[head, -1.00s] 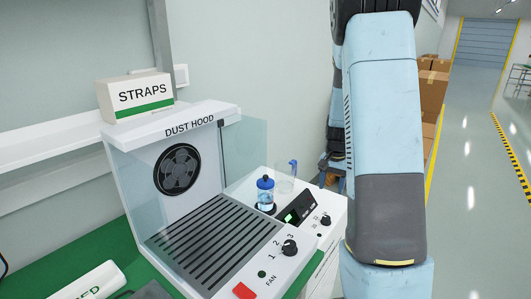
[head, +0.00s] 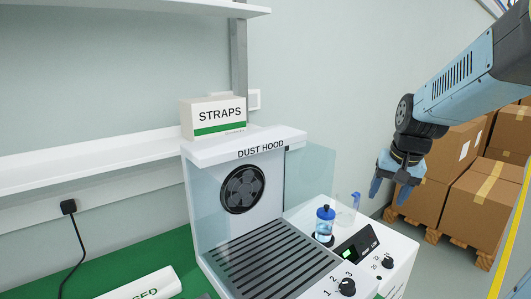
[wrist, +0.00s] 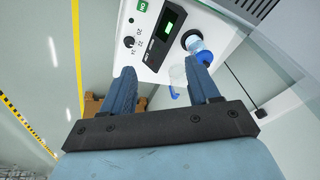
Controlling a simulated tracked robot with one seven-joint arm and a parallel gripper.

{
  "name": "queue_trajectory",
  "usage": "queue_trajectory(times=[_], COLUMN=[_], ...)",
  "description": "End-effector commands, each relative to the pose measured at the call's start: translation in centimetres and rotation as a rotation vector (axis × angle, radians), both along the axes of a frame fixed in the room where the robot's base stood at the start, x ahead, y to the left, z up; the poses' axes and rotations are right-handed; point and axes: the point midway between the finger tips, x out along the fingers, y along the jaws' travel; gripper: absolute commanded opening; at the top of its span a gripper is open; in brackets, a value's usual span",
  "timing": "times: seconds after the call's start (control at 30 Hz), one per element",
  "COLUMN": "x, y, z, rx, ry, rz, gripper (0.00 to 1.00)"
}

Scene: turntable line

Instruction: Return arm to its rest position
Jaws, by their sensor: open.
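My gripper (head: 392,180) hangs in the air to the right of the dust hood, at the end of my blue arm. Its two blue fingers are apart with nothing between them. In the wrist view my gripper (wrist: 165,82) is open, and past its fingers lie a white device with a lit green display, a blue-capped bottle and a clear beaker. No object touches the fingers.
The dust hood (head: 262,150) with its fan and slatted bed stands mid-bench. The white device (head: 375,255) carries the blue-capped bottle (head: 325,224); the clear beaker (head: 347,208) is beside it. A STRAPS box (head: 213,117) sits above. Cardboard boxes (head: 485,205) stand at right.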

Motion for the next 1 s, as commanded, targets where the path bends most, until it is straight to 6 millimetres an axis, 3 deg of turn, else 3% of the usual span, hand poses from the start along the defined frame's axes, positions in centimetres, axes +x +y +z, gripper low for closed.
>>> queue_trajectory(times=[0.3,0.6,0.8,1.0], x=[-6.6,-12.4,-14.3,-14.5], y=[3.5,5.7,6.2,6.3], z=[3.9,5.4,5.6,5.6], rx=[-0.061,-0.134,-0.164,-0.168], ry=[-0.111,-0.197,-0.224,-0.227], rz=[0.153,0.274,0.31,0.316], gripper=[0.61,0.61,0.61,0.61])
